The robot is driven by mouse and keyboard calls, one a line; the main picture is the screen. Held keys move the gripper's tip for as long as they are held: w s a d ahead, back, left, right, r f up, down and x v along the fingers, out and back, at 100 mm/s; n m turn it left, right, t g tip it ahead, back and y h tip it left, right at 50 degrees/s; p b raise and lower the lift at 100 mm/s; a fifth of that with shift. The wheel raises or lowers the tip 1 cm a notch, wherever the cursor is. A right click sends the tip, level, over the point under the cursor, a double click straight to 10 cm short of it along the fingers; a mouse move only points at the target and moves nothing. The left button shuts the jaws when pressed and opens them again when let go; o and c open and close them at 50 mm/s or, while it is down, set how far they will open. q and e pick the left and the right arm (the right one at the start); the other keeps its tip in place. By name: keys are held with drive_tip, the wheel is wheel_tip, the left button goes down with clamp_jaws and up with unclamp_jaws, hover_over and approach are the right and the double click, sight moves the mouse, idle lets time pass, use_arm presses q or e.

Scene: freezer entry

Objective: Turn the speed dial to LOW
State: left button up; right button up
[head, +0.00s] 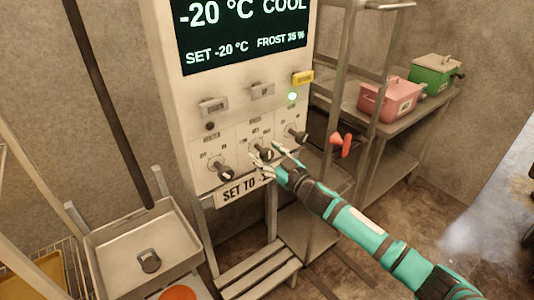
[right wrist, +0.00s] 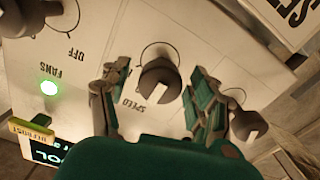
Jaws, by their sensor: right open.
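The speed dial (right wrist: 160,82) is a dark round knob with a pale-ended grip, labelled SPEED, on the white control panel (right wrist: 100,35). In the head view it is the middle of three dials (head: 265,152), partly behind my gripper. My right gripper (right wrist: 159,72) is open, with one finger on each side of the speed dial. I cannot tell whether the fingers touch it. The gripper also shows at the panel in the head view (head: 268,160). The LOW mark cannot be read. My left gripper is not in view.
A FANS dial (head: 297,136) and another dial (head: 221,170) flank the speed dial closely. A green light (head: 292,97) and yellow defrost button (head: 303,77) are above. A metal sink (head: 185,238) stands lower left. Pink (head: 390,100) and green (head: 434,73) boxes sit on a shelf.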

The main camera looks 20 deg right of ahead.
drive_tip(key=shift+c, duration=0.9)
drive_tip(key=c, duration=1)
drive_tip(key=shift+c, duration=0.2)
drive_tip(key=n, duration=0.5)
drive_tip(key=shift+f+n, duration=0.1)
drive_tip(key=shift+n, duration=2.3)
drive_tip(key=shift+s, duration=0.1)
